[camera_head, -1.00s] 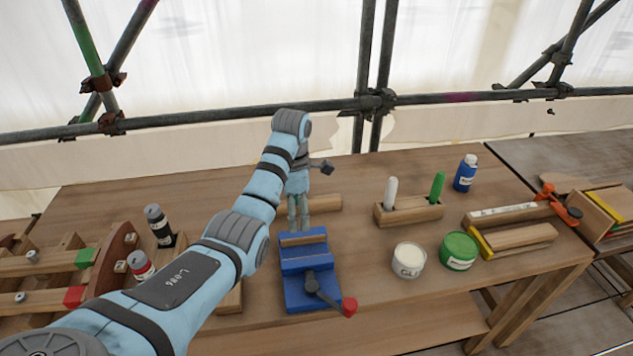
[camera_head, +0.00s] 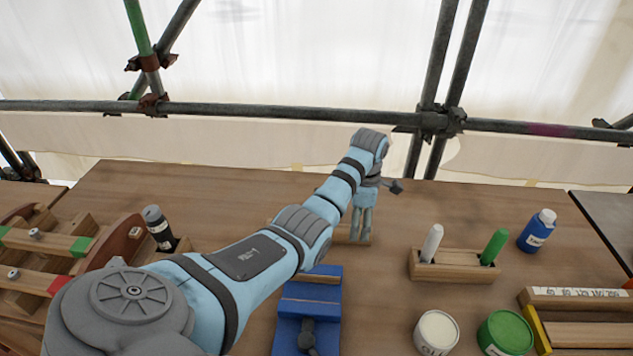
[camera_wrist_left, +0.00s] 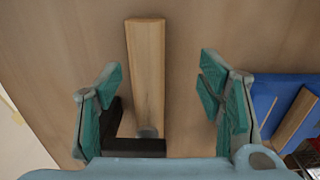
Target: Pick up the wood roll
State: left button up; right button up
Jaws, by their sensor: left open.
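The light wood roll (camera_wrist_left: 146,68) is a straight wooden piece lying on the bench in the left wrist view, between my left fingers, nearer the left one. No contact with either finger is visible. In the head view the wood roll (camera_head: 343,235) is mostly hidden behind my left gripper (camera_head: 361,238), which hangs over it behind the blue vise. My left gripper (camera_wrist_left: 160,82) is open and empty, with green pads spread wide. My right gripper is in neither view.
The blue vise (camera_head: 308,302) stands just in front of the wood roll. A wooden marker holder (camera_head: 455,266), a glue tub (camera_head: 436,333), a green tub (camera_head: 505,335) and a blue bottle (camera_head: 537,231) stand to the right. A dark bottle (camera_head: 158,228) stands left. Bench behind is clear.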

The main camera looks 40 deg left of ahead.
aim_at(360, 228)
pick_arm(q)
jog(key=f, duration=0.1)
jog(key=w+f+b, duration=0.1)
jog(key=f, duration=0.1)
jog(key=shift+w+f, duration=0.25)
jog(key=shift+f, duration=0.15)
jog(key=f, duration=0.1)
jog(key=w+f+b, duration=0.1)
jog(key=f, duration=0.1)
jog(key=shift+a, duration=0.25)
jog(key=shift+s+r, duration=0.35)
jog(key=shift+s, duration=0.05)
jog(key=c, duration=1.4)
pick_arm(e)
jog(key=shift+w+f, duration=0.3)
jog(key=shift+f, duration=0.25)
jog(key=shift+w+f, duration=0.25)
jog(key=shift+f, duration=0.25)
